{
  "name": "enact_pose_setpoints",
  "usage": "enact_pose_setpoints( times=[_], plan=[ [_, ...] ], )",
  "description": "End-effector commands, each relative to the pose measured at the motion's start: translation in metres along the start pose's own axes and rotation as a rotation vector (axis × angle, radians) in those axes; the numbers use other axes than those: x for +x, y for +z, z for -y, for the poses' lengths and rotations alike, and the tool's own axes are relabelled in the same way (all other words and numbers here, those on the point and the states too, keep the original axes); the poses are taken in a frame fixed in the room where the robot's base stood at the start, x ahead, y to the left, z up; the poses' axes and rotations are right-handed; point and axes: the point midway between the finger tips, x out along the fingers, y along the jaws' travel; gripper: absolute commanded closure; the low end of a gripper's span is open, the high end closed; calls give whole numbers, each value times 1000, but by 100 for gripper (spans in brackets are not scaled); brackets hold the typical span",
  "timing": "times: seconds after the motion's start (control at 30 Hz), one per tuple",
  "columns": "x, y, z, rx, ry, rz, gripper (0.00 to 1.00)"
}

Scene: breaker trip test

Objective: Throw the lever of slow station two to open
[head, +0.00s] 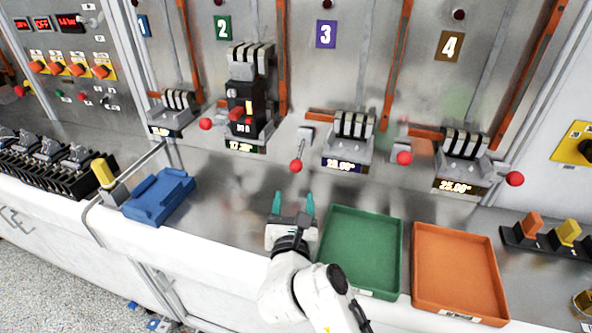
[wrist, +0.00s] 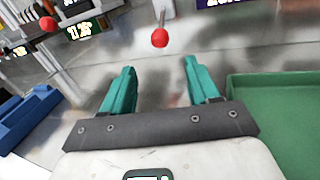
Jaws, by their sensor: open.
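Station two has a green number 2 plate (head: 223,27) and holds a black breaker (head: 243,105) with a red toggle, above a lit display (head: 246,147). The lever (head: 302,147) just right of it ends in a red ball knob (head: 296,166) and points out toward me, lower than its neighbours. The knob also shows in the wrist view (wrist: 160,38), beyond my fingertips and roughly centred between them. My gripper (head: 293,196) has two teal fingers, open and empty, in front of the knob and apart from it.
Other red-knobbed levers stand left (head: 205,124) and right (head: 404,158). A green tray (head: 398,250) lies close right of my gripper, an orange tray (head: 414,270) beyond it. A blue holder (head: 158,195) sits left. Bare metal bench lies between gripper and lever.

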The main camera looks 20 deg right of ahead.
Motion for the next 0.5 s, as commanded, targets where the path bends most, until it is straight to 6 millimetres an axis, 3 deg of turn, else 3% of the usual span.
enact_pose_setpoints(
  times=[0.5],
  plan=[
    [83,2,1,0,-2,1,40]
  ],
)
